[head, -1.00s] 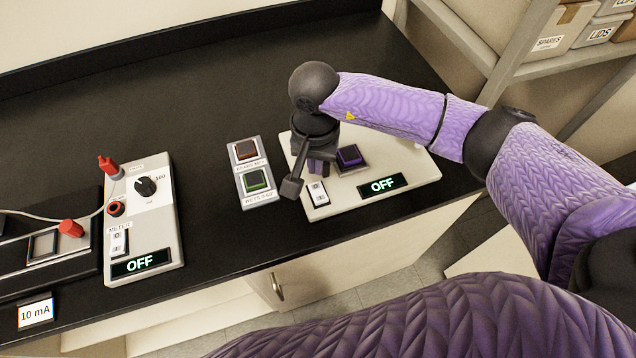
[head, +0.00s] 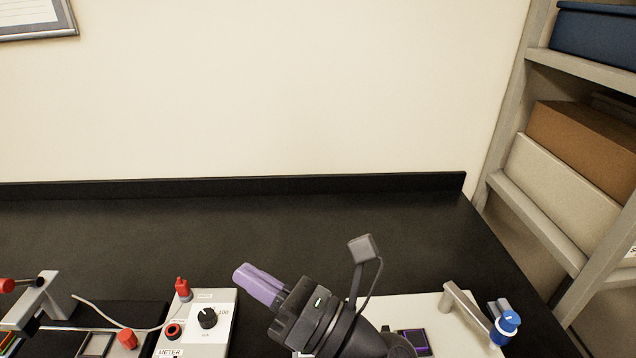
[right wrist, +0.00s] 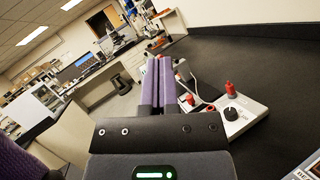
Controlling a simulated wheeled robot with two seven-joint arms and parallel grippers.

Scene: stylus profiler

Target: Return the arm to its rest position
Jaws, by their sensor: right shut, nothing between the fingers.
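My right gripper (head: 258,285) is in the lower middle of the head view, raised above the black bench and pointing left. Its purple fingers are together with nothing between them. They also show shut in the right wrist view (right wrist: 158,75). Below and beside my right wrist is the pale profiler base (head: 455,338), partly hidden by my arm. It has a purple-rimmed button (head: 413,341) and a grey bracket with a blue knob (head: 507,324). My left gripper is not in view.
The meter box (head: 208,318) with a black dial and red plugs stands left of my gripper; it also shows in the right wrist view (right wrist: 235,114). The bench behind (head: 200,235) is bare up to the wall. Shelves with boxes (head: 565,180) stand at the right.

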